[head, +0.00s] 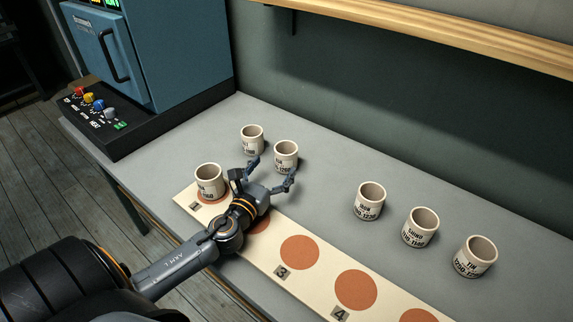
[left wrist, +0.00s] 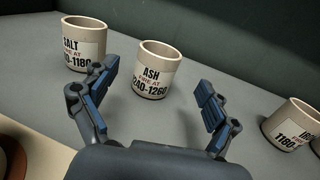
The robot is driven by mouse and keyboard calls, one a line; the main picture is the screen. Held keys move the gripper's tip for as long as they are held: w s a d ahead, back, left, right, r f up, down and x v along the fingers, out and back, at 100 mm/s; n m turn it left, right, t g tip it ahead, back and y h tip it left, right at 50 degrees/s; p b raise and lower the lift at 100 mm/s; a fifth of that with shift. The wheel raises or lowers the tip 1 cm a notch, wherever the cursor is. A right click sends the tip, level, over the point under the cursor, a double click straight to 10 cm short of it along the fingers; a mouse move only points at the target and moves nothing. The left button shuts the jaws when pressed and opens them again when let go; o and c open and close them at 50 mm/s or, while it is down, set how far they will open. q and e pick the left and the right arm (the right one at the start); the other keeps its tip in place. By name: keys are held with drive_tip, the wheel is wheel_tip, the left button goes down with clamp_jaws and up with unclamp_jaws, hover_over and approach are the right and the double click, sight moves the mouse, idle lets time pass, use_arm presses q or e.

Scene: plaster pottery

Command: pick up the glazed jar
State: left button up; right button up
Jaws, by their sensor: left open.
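Several similar cream jars with printed labels are in view; none stands out by its finish as the glazed jar. The ASH jar (head: 286,156) stands upright on the grey table, and in the left wrist view (left wrist: 152,68) it lies ahead, between my fingers in the picture. The SALT jar (left wrist: 84,44) stands to its left and a little behind; it also shows in the head view (head: 252,140). My left gripper (head: 272,172) is open and empty, just in front of the ASH jar. My right gripper is not in view.
A jar (head: 209,181) stands on the first spot of a cream strip (head: 322,252) with numbered red-brown discs. Jars marked IRON (head: 370,202), SHINO (head: 420,228) and TIN (head: 475,258) stand right. A blue kiln (head: 172,55) is at left, a shelf (head: 430,28) above.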

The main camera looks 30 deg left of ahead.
sight(281, 158)
use_arm(q)
drive_tip(key=shift+w+a+f+p, duration=0.1)
drive_tip(key=shift+w+p, duration=0.1)
drive_tip(key=shift+w, duration=0.45)
drive_tip(key=shift+w+a+f+p, duration=0.1)
drive_tip(key=shift+w+p, duration=0.05)
drive_tip(key=shift+w, duration=0.45)
drive_tip(key=w, duration=0.4)
drive_tip(key=shift+w+a, duration=0.25)
drive_tip(key=shift+a, duration=0.05)
drive_tip(key=shift+w, duration=0.25)
drive_tip(key=c, duration=1.2)
drive_tip(key=shift+c, duration=0.8)
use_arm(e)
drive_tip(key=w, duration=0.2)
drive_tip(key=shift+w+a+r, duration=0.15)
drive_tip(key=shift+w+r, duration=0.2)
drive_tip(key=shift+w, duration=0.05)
use_arm(q)
drive_tip(key=shift+r, duration=0.15)
